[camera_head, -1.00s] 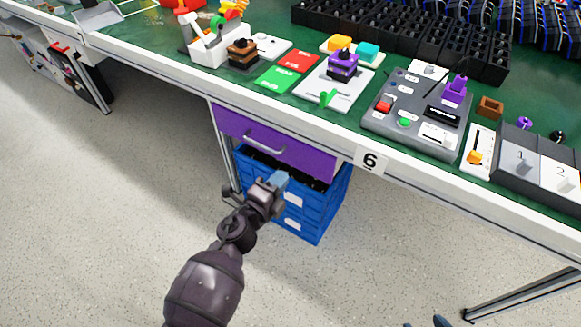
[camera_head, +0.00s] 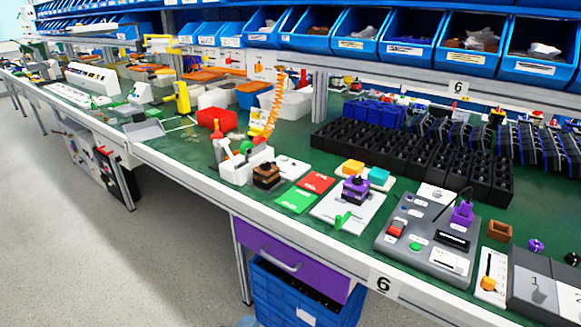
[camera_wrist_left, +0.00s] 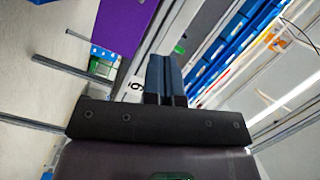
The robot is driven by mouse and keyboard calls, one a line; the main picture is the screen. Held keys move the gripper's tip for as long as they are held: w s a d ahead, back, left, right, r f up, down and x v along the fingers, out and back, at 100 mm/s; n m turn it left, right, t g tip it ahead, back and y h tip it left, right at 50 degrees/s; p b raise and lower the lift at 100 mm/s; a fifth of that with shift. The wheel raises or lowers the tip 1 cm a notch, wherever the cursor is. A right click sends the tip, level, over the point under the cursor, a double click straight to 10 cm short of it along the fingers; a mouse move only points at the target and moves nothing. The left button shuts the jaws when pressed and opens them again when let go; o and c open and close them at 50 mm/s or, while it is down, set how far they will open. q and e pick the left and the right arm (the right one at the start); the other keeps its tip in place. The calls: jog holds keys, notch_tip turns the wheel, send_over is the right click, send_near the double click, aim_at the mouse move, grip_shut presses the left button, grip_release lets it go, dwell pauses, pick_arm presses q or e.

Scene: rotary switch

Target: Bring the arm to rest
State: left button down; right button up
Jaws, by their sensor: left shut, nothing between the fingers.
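My left gripper (camera_wrist_left: 165,78) shows in the left wrist view, its two dark blue-grey fingers pressed together with nothing between them. In the head view only its bluish fingertips (camera_head: 247,321) show at the bottom edge, in front of the blue crate under the bench. The rest of the left arm is out of the head view. The gripper is in the free space before the bench, below the worktop, and holds nothing. My right gripper is in neither view.
The bench (camera_head: 190,177) has a white front edge and a green top with switches, a grey control box (camera_head: 428,242) and black racks. Beneath it are a purple drawer (camera_head: 290,262) and a blue crate (camera_head: 305,303). The floor (camera_head: 100,262) at left is clear.

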pick_arm(q)
jog(key=s+a+r+n+g+y+p, duration=0.1)
jog(key=s+a+n+g+y+p, duration=0.1)
jog(key=s+a+n, duration=0.7)
jog(key=s+a+r+n+g+y+p, duration=0.2)
jog(key=s+a+n, duration=0.6)
jog(key=s, duration=0.9)
jog(key=a+g+y+p, duration=0.1)
jog(key=y+p, duration=0.1)
jog(key=p, duration=0.1)
jog(key=shift+r+n+y, duration=0.25)
jog(key=shift+n+y, duration=0.15)
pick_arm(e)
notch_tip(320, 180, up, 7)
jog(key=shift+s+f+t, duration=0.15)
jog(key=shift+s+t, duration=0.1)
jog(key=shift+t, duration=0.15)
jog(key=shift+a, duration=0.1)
